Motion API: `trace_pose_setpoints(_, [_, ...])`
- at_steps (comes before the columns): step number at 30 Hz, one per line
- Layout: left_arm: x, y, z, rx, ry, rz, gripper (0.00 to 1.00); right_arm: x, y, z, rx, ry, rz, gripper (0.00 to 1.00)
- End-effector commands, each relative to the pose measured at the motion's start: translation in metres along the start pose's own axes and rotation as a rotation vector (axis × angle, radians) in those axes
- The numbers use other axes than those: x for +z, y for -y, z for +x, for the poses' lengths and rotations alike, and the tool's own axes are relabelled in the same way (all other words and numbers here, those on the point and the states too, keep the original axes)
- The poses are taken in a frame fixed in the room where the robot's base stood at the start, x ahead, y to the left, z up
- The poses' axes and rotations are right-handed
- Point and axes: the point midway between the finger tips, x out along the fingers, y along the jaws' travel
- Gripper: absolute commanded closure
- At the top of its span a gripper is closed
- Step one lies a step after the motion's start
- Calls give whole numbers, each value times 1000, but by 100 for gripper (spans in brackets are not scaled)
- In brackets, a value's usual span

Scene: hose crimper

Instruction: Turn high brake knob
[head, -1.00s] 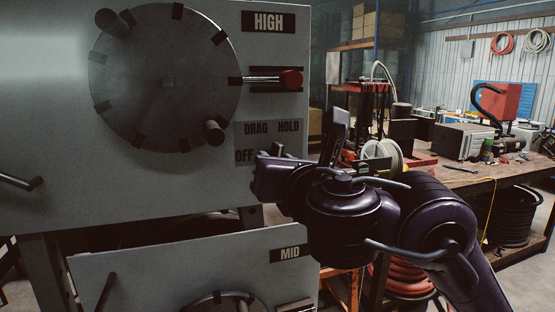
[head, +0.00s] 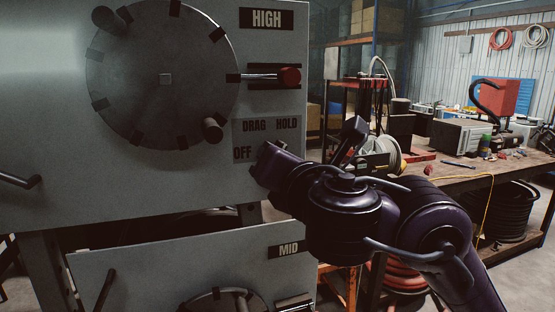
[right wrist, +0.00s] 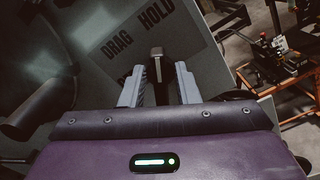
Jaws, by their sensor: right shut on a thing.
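The panel of the HIGH unit (head: 60,190) is grey, with a label plate (head: 268,126) reading OFF, DRAG and HOLD. In the right wrist view the brake knob (right wrist: 156,66) is a small dark lever with a lighter tip, standing out from the panel below the tilted label (right wrist: 138,35). My right gripper (right wrist: 158,84) is shut on the knob, with one pale finger on each side of it. In the head view my right gripper (head: 268,160) is against the panel beside OFF and hides most of the knob. My left gripper is not in view.
A large round disc (head: 165,110) with handles sits left of the label. The MID unit (head: 180,265) is below. A cluttered workbench (head: 480,180) stands at the right.

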Motion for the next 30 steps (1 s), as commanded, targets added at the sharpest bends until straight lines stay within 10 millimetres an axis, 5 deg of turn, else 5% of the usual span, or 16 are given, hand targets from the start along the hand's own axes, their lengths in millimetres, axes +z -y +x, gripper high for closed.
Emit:
trace_pose_setpoints(4, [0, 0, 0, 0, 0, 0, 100, -2, 0, 0, 0, -3, 0, 94])
trace_pose_setpoints(5, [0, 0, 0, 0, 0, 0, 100, -2, 0, 0, 0, -3, 0, 68])
trace_pose_setpoints(6, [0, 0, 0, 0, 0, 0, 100, -2, 0, 0, 0, -3, -1, 65])
trace_pose_setpoints(17, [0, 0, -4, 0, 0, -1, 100, 0, -2, -6, 3, -4, 1, 65])
trace_pose_setpoints(30, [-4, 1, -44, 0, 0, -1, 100, 1, -2, -65, 2, -6, 2, 65])
